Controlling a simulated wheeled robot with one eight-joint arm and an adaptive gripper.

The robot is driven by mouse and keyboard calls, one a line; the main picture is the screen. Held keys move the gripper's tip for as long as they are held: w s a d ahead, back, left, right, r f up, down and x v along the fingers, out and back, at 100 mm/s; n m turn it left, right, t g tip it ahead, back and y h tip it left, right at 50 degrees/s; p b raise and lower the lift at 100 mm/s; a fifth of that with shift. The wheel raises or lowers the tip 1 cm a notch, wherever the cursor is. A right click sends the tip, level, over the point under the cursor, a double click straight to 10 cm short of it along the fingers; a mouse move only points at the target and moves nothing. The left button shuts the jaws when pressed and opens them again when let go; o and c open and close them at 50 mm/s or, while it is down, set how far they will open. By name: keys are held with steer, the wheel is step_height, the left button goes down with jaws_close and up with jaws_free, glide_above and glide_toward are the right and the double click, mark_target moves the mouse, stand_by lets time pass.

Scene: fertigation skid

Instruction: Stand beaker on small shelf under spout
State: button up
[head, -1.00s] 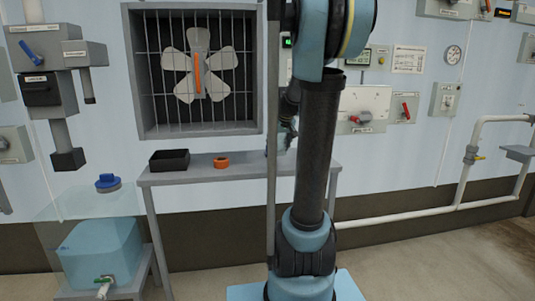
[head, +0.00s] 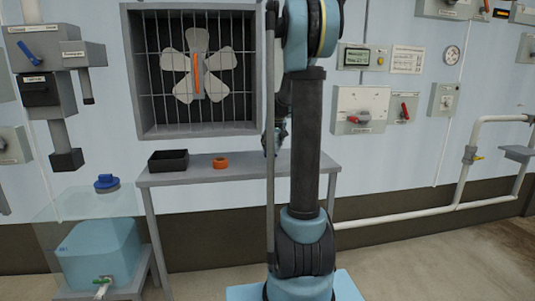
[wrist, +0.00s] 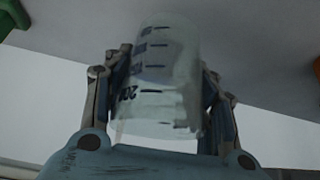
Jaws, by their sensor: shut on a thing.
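In the wrist view, my gripper (wrist: 165,95) is shut on a clear beaker (wrist: 160,75) with dark graduation marks, one finger on each side of it. In the head view, my gripper is mostly hidden behind my arm, and the beaker cannot be made out. I cannot tell for sure whether that pipe end is the spout.
A grey bench (head: 240,174) below the fan (head: 197,65) holds a black tray (head: 168,160) and an orange ring (head: 221,162). A blue tank (head: 100,252) with a tap stands at the lower left. Floor at the right is clear. A green thing (wrist: 12,18) shows in the wrist view.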

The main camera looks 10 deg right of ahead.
mark_target(272, 149)
step_height(272, 149, down, 3)
steer(key=shift+f, duration=0.15)
steer(key=shift+w+f, duration=0.2)
steer(key=shift+f, duration=0.15)
steer(key=shift+f, duration=0.1)
steer(key=o, duration=1)
steer(key=shift+c, duration=0.2)
